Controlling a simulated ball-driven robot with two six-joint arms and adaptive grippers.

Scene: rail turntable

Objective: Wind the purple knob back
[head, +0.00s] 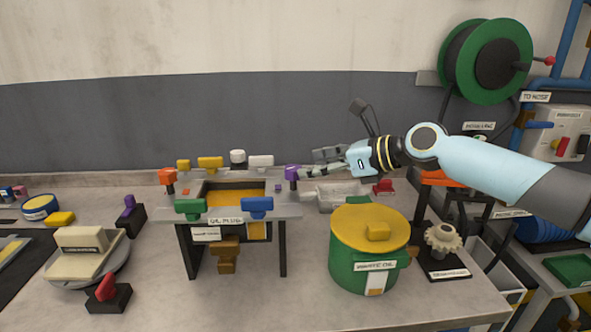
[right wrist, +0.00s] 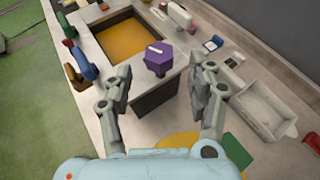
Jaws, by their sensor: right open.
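The purple knob (head: 292,174) stands on the right edge of the small grey stand (head: 180,213) with an orange middle. In the right wrist view the purple knob (right wrist: 159,58) shows as a faceted cap, ahead of and between my open fingers. My right gripper (head: 308,172) comes in from the right, close beside the knob. In the right wrist view my right gripper (right wrist: 160,85) is open with nothing between its fingers. I cannot tell from the head view whether a finger touches the knob. My left gripper is not in view.
The stand carries other knobs: orange (head: 167,179), green (head: 189,208) and blue (head: 257,206). A green pot with a yellow lid (head: 350,232) stands in front of my right arm. A grey tray (head: 343,196) lies beneath the gripper. Bare bench (head: 240,310) shows at the front.

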